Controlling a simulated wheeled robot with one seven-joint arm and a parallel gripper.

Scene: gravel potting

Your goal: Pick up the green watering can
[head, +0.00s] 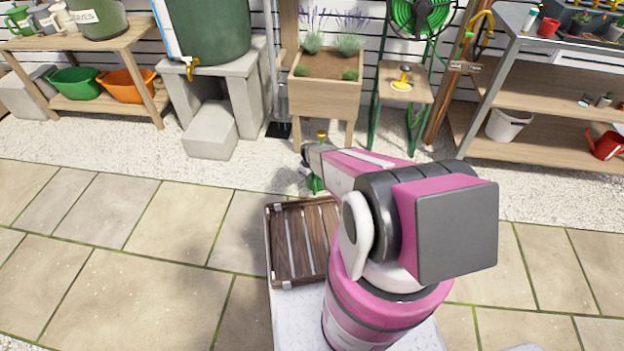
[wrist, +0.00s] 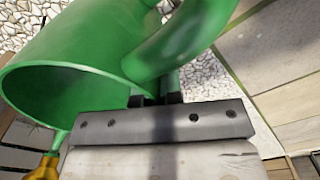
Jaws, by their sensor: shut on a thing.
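The green watering can (wrist: 75,60) fills the upper left of the wrist view, with its open rim toward me and a brass-coloured piece (wrist: 45,168) at lower left. My gripper (wrist: 168,98) is shut on its thick curved green handle. In the head view the can (head: 317,184) shows only as a small green patch under the end of my arm, above the gravel's edge. Most of it is hidden there by my arm and gripper.
A dark slatted wooden crate (head: 268,240) lies close below the can, beside my arm. A wooden planter (head: 325,97), a concrete block (head: 210,132) and a shelf (head: 530,125) with a red watering can (head: 606,144) stand behind. Paving at left is clear.

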